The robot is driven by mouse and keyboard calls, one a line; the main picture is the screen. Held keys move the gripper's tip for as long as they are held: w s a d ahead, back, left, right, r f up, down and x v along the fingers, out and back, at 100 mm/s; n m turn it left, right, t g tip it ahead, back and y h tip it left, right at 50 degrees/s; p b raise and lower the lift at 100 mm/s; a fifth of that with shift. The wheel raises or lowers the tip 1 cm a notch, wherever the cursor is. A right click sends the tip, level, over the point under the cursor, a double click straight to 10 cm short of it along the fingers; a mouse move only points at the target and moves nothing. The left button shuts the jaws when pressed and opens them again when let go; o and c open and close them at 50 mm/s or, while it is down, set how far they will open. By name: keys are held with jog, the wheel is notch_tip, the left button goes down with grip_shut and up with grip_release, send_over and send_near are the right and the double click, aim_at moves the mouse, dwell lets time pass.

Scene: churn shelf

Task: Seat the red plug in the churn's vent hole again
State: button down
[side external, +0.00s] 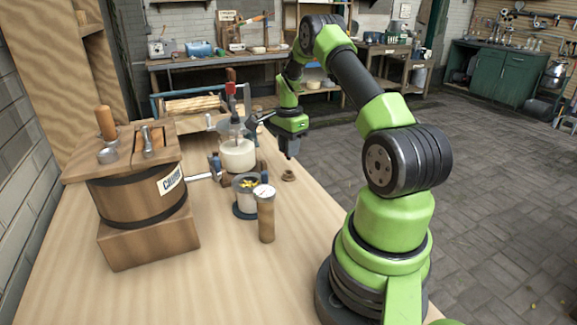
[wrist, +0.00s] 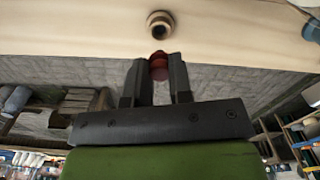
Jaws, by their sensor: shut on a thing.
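My gripper (side external: 291,155) points down over the right part of the bench in the side view. In the wrist view my gripper (wrist: 157,68) is shut on the red plug (wrist: 158,66), which shows between the fingertips. I cannot make out the plug in the side view. The wooden churn (side external: 130,200), with a dark band and a label, stands at the left of the bench, well apart from my gripper. Its lid (side external: 125,157) carries a wooden handle, a metal cup and a metal lever. I cannot pick out the vent hole.
A small brown ring-shaped piece (side external: 288,176) sits below my gripper; it also shows in the wrist view (wrist: 159,24).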

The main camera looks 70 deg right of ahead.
jog(key=shift+f, duration=2.5)
jog(key=shift+f, duration=0.15)
jog(key=c, duration=1)
grip_release()
